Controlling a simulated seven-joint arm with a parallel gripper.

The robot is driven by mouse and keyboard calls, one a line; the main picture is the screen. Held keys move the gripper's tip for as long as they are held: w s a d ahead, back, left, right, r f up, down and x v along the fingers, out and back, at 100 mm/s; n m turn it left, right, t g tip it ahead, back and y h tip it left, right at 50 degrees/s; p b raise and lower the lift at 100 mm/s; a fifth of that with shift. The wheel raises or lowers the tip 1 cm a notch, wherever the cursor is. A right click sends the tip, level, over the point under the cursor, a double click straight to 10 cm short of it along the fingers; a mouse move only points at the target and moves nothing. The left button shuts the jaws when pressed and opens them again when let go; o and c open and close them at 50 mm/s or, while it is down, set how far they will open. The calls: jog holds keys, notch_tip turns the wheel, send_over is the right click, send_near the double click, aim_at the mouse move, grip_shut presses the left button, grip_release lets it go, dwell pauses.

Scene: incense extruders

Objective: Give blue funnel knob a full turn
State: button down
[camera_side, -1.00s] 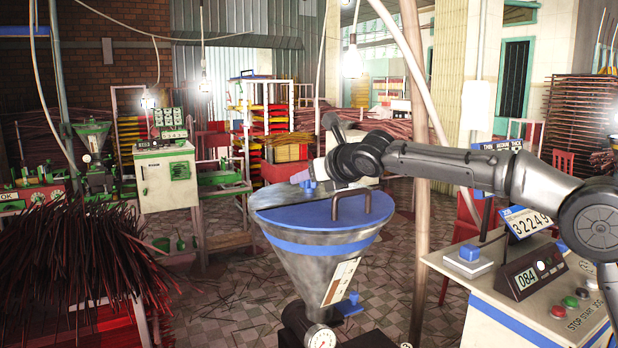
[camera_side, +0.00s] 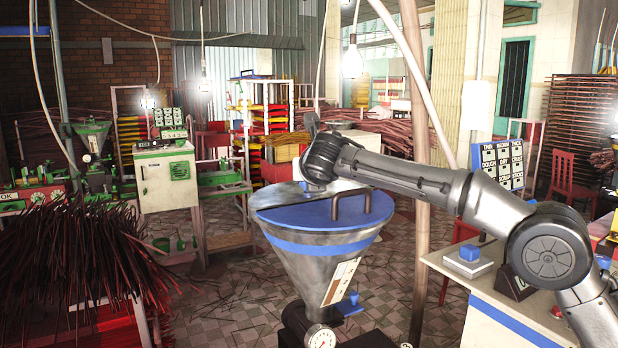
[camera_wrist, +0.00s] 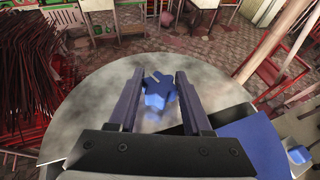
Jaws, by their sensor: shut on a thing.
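The blue star-shaped knob (camera_wrist: 156,90) with a pale mark sits between the fingers of my gripper (camera_wrist: 158,82) in the wrist view, above the grey funnel mouth. My gripper is shut on it. In the side view my gripper (camera_side: 313,187) points down at the back rim of the metal funnel (camera_side: 325,262); the knob is hidden there. The funnel has a blue band and a blue half lid (camera_side: 318,211) with a dark arched handle (camera_side: 352,198). The lid also shows at lower right in the wrist view (camera_wrist: 215,122).
A cream console (camera_side: 480,312) stands at right with another blue knob (camera_side: 470,252) on a white block. A pressure gauge (camera_side: 321,337) is below the funnel. A pole (camera_side: 420,240) stands behind it. Incense sticks (camera_side: 80,260) are piled at left.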

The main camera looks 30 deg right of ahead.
jog(key=shift+m+h, duration=0.6)
jog(key=shift+h, duration=0.1)
jog(key=shift+m+g, duration=0.3)
jog(key=shift+g, duration=0.2)
jog(key=shift+c, duration=1.7)
grip_release()
jog(key=v, duration=1.4)
jog(key=shift+w+a+f, duration=0.1)
jog(key=shift+a+f, duration=0.1)
